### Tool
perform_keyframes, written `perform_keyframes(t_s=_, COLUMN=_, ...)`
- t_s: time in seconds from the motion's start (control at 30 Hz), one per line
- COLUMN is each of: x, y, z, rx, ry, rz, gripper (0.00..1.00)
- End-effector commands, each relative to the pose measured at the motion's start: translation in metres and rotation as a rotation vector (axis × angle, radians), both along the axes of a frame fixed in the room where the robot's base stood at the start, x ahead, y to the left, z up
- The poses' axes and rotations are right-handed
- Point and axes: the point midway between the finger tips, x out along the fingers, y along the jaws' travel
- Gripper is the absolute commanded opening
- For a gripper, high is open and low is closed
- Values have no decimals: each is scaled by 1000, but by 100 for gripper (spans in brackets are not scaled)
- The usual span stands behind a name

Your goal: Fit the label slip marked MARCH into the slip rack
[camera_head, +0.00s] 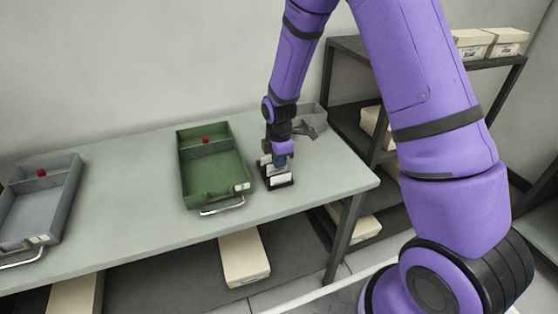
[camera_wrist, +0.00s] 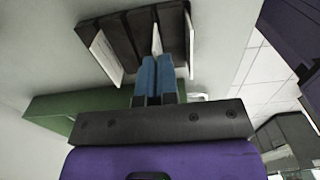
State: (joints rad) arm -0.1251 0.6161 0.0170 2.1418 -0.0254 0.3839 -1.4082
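The black slip rack (camera_head: 271,187) stands on the grey table, right of the green tray. It also shows in the wrist view (camera_wrist: 127,38), with white slips at its left (camera_wrist: 104,55) and right (camera_wrist: 188,42). My gripper (camera_head: 280,163) points down over the rack. In the wrist view its blue fingers (camera_wrist: 156,62) are close together on a thin white label slip (camera_wrist: 156,38) standing in line with the rack's middle. How deep this slip sits is hidden. No lettering is legible, so I cannot tell which slip says MARCH.
The green tray (camera_head: 187,186) with a red knob stands just left of the rack. A grey tray (camera_head: 62,205) is at the far left. A grey bin (camera_head: 310,115) is behind my gripper. Shelving (camera_head: 350,48) with boxes stands at right. The table between the trays is clear.

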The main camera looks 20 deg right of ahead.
Motion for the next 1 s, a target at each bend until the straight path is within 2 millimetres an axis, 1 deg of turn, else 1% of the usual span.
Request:
perform_keyframes(t_s=0.27, x=0, y=0, z=-2, rx=0, ry=0, rz=0, gripper=0)
perform_keyframes(t_s=0.8, x=0, y=0, z=-18, rx=0, ry=0, rz=0, gripper=0)
perform_keyframes(t_s=1.0, x=0, y=0, z=-19, rx=0, ry=0, rz=0, gripper=0)
